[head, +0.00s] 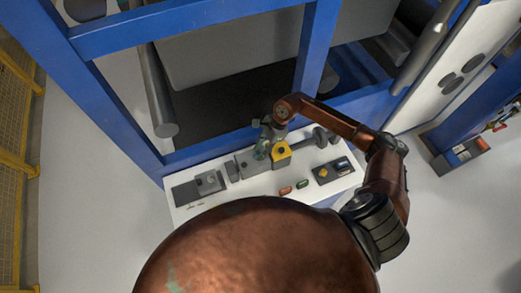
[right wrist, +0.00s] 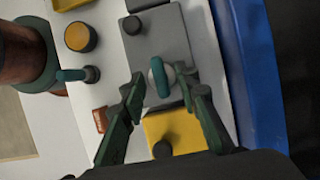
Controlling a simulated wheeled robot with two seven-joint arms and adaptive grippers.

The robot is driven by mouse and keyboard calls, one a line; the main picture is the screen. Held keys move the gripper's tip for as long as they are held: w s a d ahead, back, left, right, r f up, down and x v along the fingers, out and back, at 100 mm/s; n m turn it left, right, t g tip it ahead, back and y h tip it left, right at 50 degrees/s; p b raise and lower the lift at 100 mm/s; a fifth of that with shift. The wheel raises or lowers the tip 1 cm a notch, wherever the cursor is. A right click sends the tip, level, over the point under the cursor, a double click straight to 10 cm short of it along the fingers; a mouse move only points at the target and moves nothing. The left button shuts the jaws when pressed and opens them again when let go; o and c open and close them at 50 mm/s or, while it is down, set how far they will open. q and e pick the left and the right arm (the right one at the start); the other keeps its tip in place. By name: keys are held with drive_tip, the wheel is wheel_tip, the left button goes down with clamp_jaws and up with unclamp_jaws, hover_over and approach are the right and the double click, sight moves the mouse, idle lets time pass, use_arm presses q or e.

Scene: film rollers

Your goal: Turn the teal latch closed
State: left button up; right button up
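In the right wrist view a small teal latch (right wrist: 157,77) with a pale middle stands on a grey plate (right wrist: 162,40). The dark green fingers of my right gripper (right wrist: 164,88) are apart, one on each side of the latch. A narrow gap seems to show on both sides, so contact cannot be told. In the head view my right gripper (head: 264,143) points down over the workbench beside a yellow block (head: 281,153), and it hides the latch there. My left gripper is not in view.
The white bench (head: 233,194) carries a dark plate (head: 199,188), a red-brown piece (head: 286,190), a green piece (head: 302,183) and a dark control box (head: 334,170). A blue frame (head: 215,154) rises behind. A teal lever (right wrist: 71,75) and an orange button (right wrist: 80,37) sit left of the plate.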

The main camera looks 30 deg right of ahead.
drive_tip(key=shift+a+f, duration=0.1)
drive_tip(key=shift+f, duration=0.15)
clamp_jaws()
idle(0.3)
